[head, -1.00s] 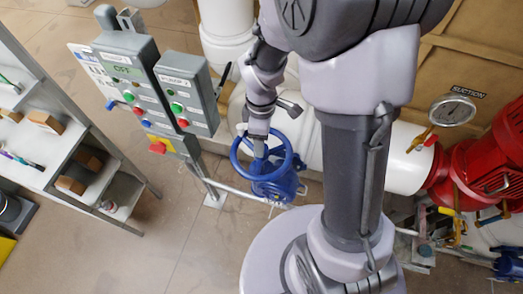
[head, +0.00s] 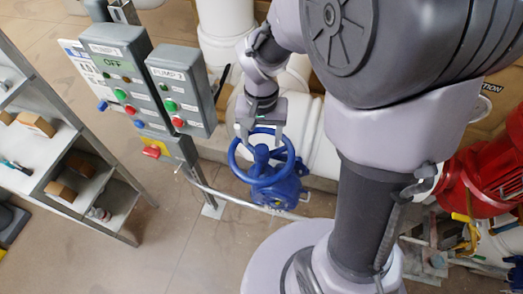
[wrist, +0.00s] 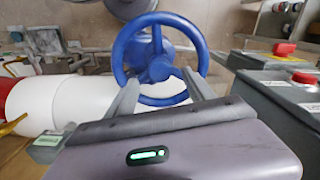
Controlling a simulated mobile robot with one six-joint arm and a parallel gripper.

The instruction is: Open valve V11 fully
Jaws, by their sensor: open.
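A blue valve with a round spoked handwheel (head: 236,168) stands on the white pipe near the middle of the head view. The handwheel also shows in the wrist view (wrist: 120,48). No V11 label is readable on it. My gripper (head: 262,146) is open and empty, reaching down at the wheel's far side. In the wrist view my two fingers (wrist: 160,77) are spread apart and overlap the near rim, their tips pointing towards the hub. I cannot tell whether they touch the wheel.
Two grey pump boxes (head: 181,90) with coloured buttons stand left of the valve, with a red button on a yellow plate (head: 153,152) below. A metal shelf (head: 115,195) is at the far left. Red pump parts (head: 468,180) are at right.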

